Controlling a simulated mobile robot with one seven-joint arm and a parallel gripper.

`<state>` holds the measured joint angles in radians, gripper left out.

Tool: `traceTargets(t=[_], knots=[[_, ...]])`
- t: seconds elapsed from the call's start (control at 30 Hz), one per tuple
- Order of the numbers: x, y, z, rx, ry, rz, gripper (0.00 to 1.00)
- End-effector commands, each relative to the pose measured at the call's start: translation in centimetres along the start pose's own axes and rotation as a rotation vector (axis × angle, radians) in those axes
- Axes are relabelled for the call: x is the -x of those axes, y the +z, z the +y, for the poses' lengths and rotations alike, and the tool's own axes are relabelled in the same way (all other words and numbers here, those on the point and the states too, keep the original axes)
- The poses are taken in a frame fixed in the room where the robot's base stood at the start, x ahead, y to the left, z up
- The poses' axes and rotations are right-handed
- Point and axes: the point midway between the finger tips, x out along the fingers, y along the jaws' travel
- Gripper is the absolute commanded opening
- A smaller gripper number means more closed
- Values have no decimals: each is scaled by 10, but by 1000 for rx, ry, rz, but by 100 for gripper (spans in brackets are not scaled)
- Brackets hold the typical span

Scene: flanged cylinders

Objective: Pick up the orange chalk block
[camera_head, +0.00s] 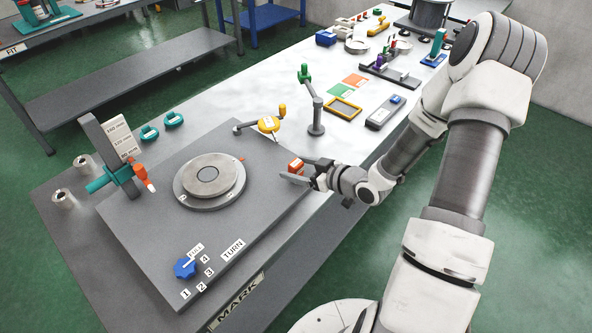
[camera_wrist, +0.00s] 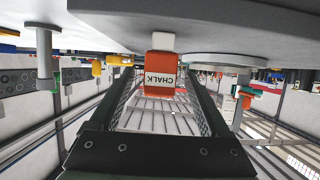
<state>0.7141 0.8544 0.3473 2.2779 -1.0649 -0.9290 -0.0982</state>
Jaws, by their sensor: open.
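The orange chalk block (camera_head: 296,164) sits near the right edge of the grey plate on the bench. In the wrist view the block (camera_wrist: 161,89), with a white "CHALK" label, appears between my two fingers. My gripper (camera_head: 297,170) reaches in from the right, its fingers spread to either side of the block. In the wrist view my gripper (camera_wrist: 160,78) shows gaps between the block and both fingers. I cannot tell how deep the block sits between the fingertips.
The grey plate (camera_head: 150,225) also carries a round turntable (camera_head: 210,178), a blue knob (camera_head: 185,267) and a yellow-headed lever (camera_head: 268,124). A green-topped post (camera_head: 316,115) stands just beyond my gripper. An orange-tipped tool (camera_head: 145,178) is at the left.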

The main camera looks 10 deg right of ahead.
Motion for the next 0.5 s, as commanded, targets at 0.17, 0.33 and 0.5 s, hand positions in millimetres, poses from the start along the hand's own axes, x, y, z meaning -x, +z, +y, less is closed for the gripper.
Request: traceTargets(t=[0.17,0.33,0.5], knots=[[-29,0,0,-1,-3,1,80],[-40,1,0,0,-1,0,80],[-40,1,0,0,0,0,80]])
